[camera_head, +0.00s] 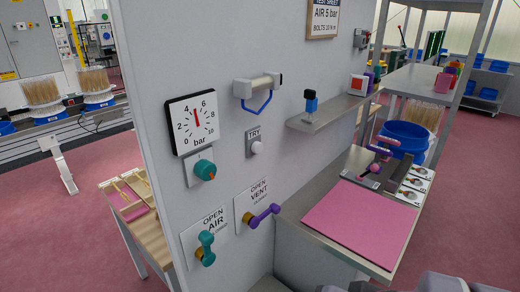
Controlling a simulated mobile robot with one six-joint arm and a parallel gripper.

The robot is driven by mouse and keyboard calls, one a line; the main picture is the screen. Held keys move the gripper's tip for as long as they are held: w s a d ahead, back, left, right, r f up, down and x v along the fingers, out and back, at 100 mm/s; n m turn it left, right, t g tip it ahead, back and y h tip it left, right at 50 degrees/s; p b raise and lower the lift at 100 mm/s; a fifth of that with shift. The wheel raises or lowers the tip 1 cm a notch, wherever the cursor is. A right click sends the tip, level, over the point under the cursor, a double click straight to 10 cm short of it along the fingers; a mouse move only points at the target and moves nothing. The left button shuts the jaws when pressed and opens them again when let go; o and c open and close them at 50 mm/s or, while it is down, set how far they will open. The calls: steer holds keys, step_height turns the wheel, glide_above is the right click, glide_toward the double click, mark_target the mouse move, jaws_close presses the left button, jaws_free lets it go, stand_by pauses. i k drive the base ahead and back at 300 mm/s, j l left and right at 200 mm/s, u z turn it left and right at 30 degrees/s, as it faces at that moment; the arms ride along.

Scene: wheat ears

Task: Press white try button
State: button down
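The white TRY button (257,148) is a small round knob on a grey plate (253,136) labelled TRY. The plate is on the grey upright panel (240,35), right of the pressure gauge. Nothing touches or covers the button. My gripper is not recognisable in this view. Grey rounded parts at the bottom right edge look like my own body.
Around the button are a gauge (192,122) reading near 5 bar, a teal knob (204,170), a teal AIR valve (206,248), a purple VENT valve (264,215) and a blue-handled fixture (258,90). A shelf (325,118) and pink-matted bench (360,222) lie right.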

mark_target(257, 147)
steer(key=j+z, duration=0.15)
steer(key=j, duration=0.2)
steer(key=k+j+z, duration=0.2)
steer(key=j+z, duration=0.15)
steer(key=j, duration=0.25)
steer(key=k+j+z, duration=0.1)
steer(key=j+z, duration=0.2)
steer(key=j, duration=0.35)
steer(key=i+j, duration=0.15)
steer(key=i, duration=0.1)
